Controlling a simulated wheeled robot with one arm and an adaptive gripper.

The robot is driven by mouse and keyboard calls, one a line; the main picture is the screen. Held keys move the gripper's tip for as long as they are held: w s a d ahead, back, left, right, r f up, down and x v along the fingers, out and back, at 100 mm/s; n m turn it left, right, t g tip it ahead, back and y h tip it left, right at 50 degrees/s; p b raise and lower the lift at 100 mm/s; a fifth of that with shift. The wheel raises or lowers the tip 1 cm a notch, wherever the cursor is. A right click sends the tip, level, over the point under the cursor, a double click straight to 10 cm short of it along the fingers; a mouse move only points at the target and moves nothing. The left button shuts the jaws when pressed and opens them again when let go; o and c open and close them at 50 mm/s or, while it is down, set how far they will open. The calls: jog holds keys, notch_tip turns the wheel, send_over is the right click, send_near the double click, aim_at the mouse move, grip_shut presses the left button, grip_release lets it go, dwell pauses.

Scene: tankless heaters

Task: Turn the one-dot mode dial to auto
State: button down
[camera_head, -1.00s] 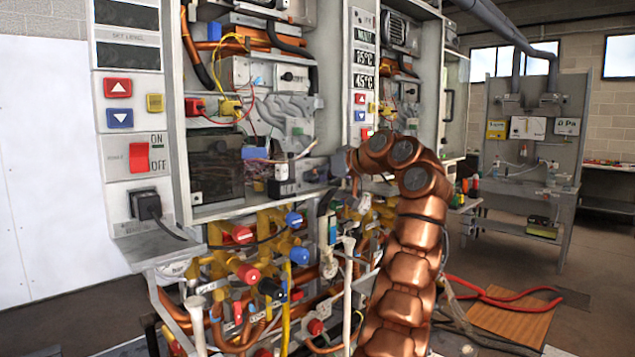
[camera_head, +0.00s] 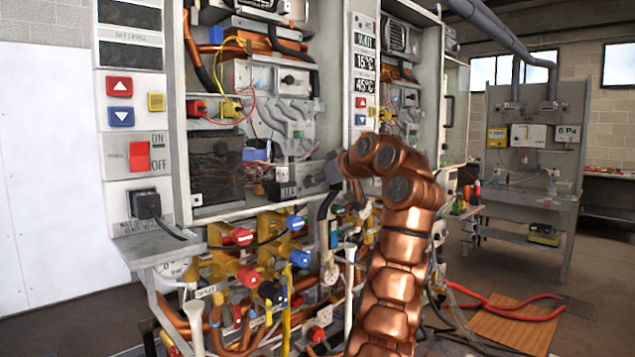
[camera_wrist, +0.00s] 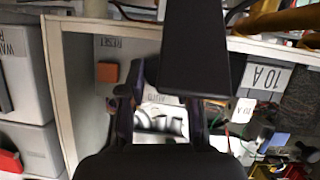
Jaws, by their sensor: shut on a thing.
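In the wrist view my gripper (camera_wrist: 160,112) is shut on a pale mode dial (camera_wrist: 158,124) with dark markings, which sits between its two dark fingers. A label that seems to read AUTO lies just above the dial, partly covered by the gripper. I cannot make out any dot mark or exactly where the dial points. In the head view my copper arm reaches into the heater rack at the centre, and the dial is hidden there.
An orange button (camera_wrist: 107,72) under a RESET label is up and left of the dial. A white panel edge (camera_wrist: 58,90) runs down the left. Valves with blue and red knobs (camera_head: 294,222) crowd the lower rack. A red hose (camera_head: 515,310) lies on the floor at right.

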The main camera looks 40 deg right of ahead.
jog(key=c, duration=0.8)
grip_release()
jog(key=shift+s, duration=0.1)
jog(key=v, duration=1.1)
jog(key=shift+s+r, duration=0.2)
jog(key=shift+s, duration=0.1)
dwell(0.5)
